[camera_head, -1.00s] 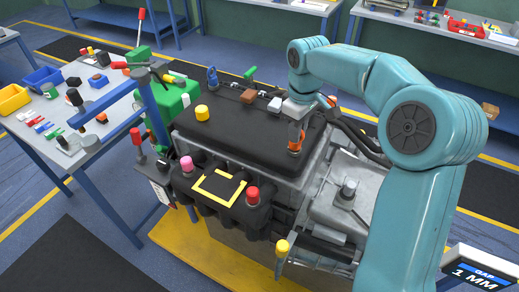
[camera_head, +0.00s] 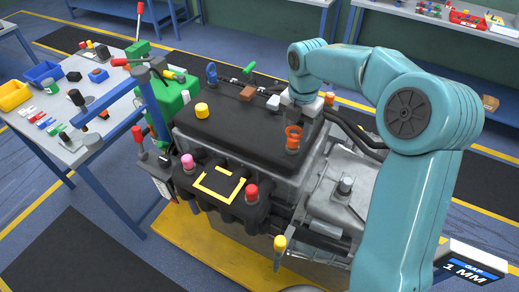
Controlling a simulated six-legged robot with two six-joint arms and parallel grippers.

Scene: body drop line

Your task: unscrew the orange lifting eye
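The orange lifting eye (camera_head: 293,137) stands upright on the right end of the dark engine cover (camera_head: 235,128). Its ring and its lower part both show. My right gripper (camera_head: 301,121) points down from the teal arm right at the eye, with its grey fingers close around or just behind the ring. The fingers are small and blend with the grey behind, so I cannot tell if they grip the eye. No gap between the eye and the cover shows clearly. My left gripper is not in view.
Yellow (camera_head: 202,110), pink (camera_head: 187,161) and red (camera_head: 252,191) caps stand on the engine. A black hose (camera_head: 357,131) runs right of the eye. A parts table (camera_head: 110,125) with bins and a blue post with a lever (camera_head: 150,98) stand left.

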